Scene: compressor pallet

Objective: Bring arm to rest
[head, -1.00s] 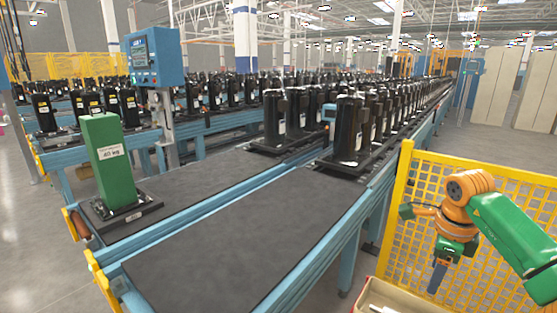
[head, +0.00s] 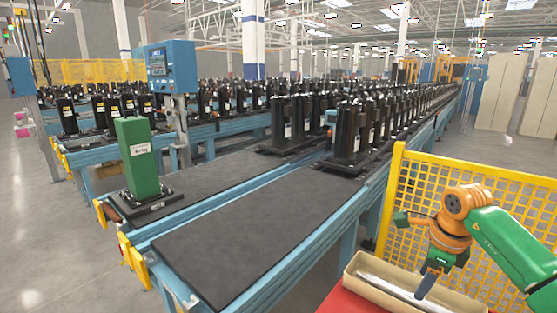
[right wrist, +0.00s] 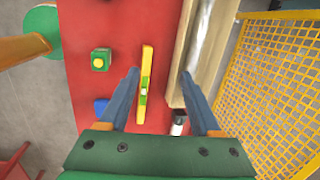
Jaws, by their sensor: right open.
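My right arm, green with orange joints, comes in from the right in the head view. Its gripper (head: 427,284) points down over a beige tray (head: 362,270). In the right wrist view the two blue fingers of this gripper (right wrist: 163,88) are spread apart with nothing held between them. Beyond them lie a red surface (right wrist: 110,25) and a yellow bar with a green middle (right wrist: 145,85), apart from the fingers as far as I can tell. My left gripper is not in view.
A yellow mesh fence (head: 405,195) stands close behind my right arm. The tray holds a long silvery piece (head: 385,284). A green block (head: 138,160) stands on the left conveyor. Black compressors (head: 350,135) stand on pallets farther back. The near conveyor belt (head: 235,250) is bare.

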